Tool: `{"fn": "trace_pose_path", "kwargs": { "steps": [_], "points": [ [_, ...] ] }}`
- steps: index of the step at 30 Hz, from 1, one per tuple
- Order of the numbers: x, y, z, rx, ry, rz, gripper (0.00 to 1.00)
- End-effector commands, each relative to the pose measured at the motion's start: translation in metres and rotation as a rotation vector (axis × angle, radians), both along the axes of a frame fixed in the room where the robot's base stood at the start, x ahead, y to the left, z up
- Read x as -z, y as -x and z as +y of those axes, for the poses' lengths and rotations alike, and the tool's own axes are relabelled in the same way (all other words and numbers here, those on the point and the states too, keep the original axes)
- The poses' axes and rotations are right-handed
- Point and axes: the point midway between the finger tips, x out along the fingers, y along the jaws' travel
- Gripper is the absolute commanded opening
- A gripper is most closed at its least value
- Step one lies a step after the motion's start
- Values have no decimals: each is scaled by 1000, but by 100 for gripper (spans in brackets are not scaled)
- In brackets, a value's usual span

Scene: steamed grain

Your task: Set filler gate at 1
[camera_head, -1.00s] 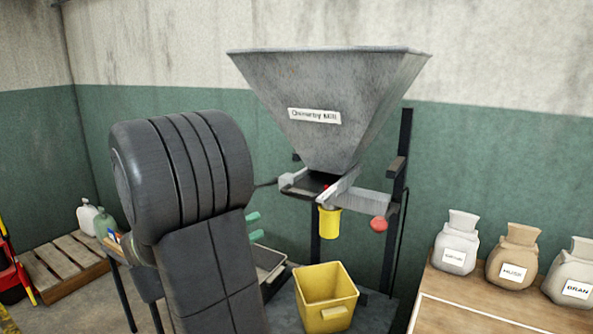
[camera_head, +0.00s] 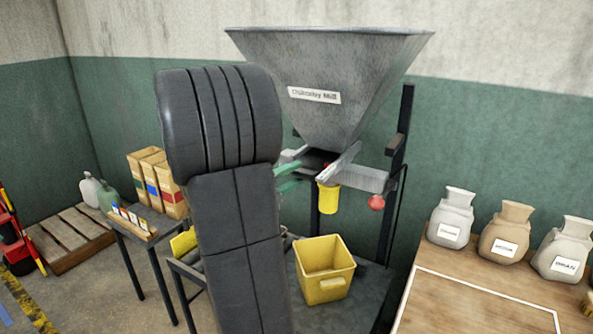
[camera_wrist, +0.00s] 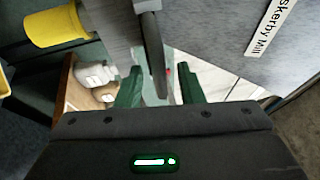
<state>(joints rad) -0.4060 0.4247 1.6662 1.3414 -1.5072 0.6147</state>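The filler is a grey hopper (camera_head: 330,85) on a dark frame, with a yellow spout (camera_head: 328,198) below it. A light grey angled bar (camera_head: 344,163) and a red knob (camera_head: 377,202) sit under the hopper. My gripper (camera_head: 288,178) has green fingers and is just left of the filler's outlet. In the wrist view my gripper (camera_wrist: 160,88) is open. A dark rounded-end plate (camera_wrist: 153,60) reaches down between the fingers, with gaps visible beside it. The yellow spout (camera_wrist: 55,25) shows at upper left there. I cannot read any gate marks or setting.
A yellow bin (camera_head: 325,272) stands below the spout. Labelled sacks (camera_head: 504,232) are on a wooden table (camera_head: 440,285) at right. Boxes (camera_head: 155,185) and a small table are at left, near a pallet (camera_head: 70,235). My arm hides part of the filler's left side.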

Motion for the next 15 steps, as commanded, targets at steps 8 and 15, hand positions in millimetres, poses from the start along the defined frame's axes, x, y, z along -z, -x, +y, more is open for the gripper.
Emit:
{"fn": "trace_pose_path", "kwargs": {
  "steps": [8, 15],
  "points": [
    [-2, -9, -13, 0, 1, 1, 34],
    [-2, -9, -13, -1, 1, 1, 32]
  ]
}}
